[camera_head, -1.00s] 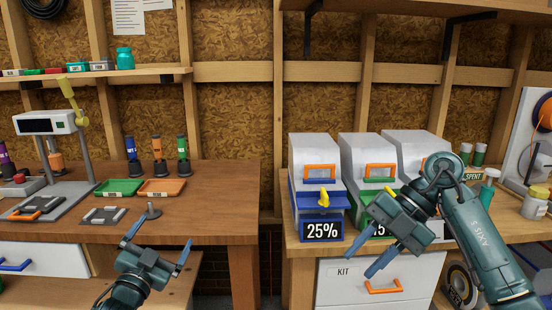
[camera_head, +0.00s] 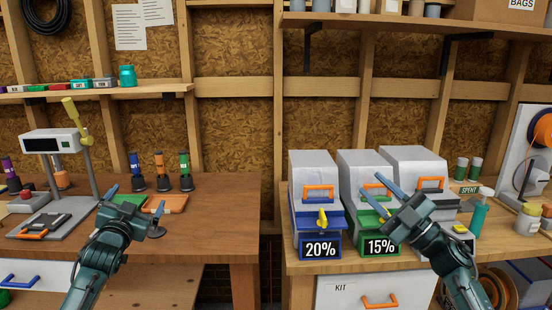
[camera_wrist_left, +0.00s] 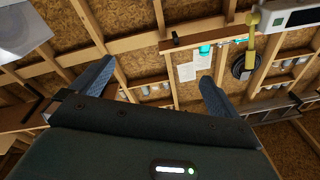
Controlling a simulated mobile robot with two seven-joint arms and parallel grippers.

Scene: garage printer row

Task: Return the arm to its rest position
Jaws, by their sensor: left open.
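My left gripper (camera_head: 134,198) is open and empty, raised in front of the left workbench (camera_head: 215,215), with its fingers pointing up and away. In the left wrist view its two blue fingers (camera_wrist_left: 155,80) stand wide apart with nothing between them. My right gripper (camera_head: 372,185) is in front of the middle dry box (camera_head: 358,168), which reads 15%. Its fingers point up and left, with a gap between them and nothing held.
A blue-fronted box (camera_head: 313,170) reading 20%, with a yellow knob, stands left of the middle box. Several dark-based bottles (camera_head: 161,172) and an orange tray (camera_head: 172,203) are on the left bench. A gap (camera_head: 270,255) separates the benches.

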